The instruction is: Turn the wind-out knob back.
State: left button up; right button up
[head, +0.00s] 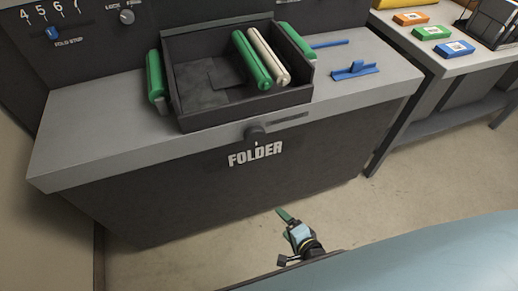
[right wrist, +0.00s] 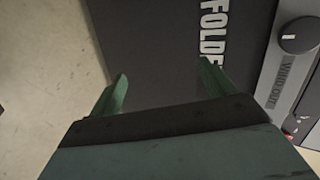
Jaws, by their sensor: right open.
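The wind-out knob (head: 256,133) is a small dark round knob on the front edge of the grey folder counter, above the white word FOLDER. It also shows at the right edge of the right wrist view (right wrist: 300,35), beside a label reading "WIND OUT", with a short white pointer mark on its face. My right gripper (head: 284,216) is low in front of the folder, below and apart from the knob. Its two green fingers (right wrist: 163,72) are spread with nothing between them. My left gripper is not in view.
A dark tray (head: 205,80) on the counter (head: 90,125) holds green and cream rolls (head: 262,57). A blue part (head: 356,70) lies to its right. A side table (head: 430,62) with small boxes stands at right. The floor (head: 345,215) before the folder is clear.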

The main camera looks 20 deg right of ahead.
jog(key=w+a+r+m+t+b, duration=0.2)
jog(key=w+r+m+t+b, duration=0.15)
jog(key=w+r+m, duration=0.4)
jog(key=m+t+h+b, duration=0.1)
jog(key=m+t+h, duration=0.15)
jog(key=m, duration=1.05)
send_near(256, 139)
jog(key=shift+n+y, duration=0.25)
jog(key=w, duration=0.7)
jog(key=shift+w+f, duration=0.2)
jog(key=shift+w, duration=0.5)
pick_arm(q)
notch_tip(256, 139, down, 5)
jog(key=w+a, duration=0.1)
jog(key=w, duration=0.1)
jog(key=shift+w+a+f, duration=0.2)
pick_arm(e)
jog(key=shift+w, duration=0.1)
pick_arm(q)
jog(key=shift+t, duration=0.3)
pick_arm(e)
jog(key=shift+c, duration=0.2)
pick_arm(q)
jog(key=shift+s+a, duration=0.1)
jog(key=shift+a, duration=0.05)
pick_arm(e)
jog(key=c, duration=0.9)
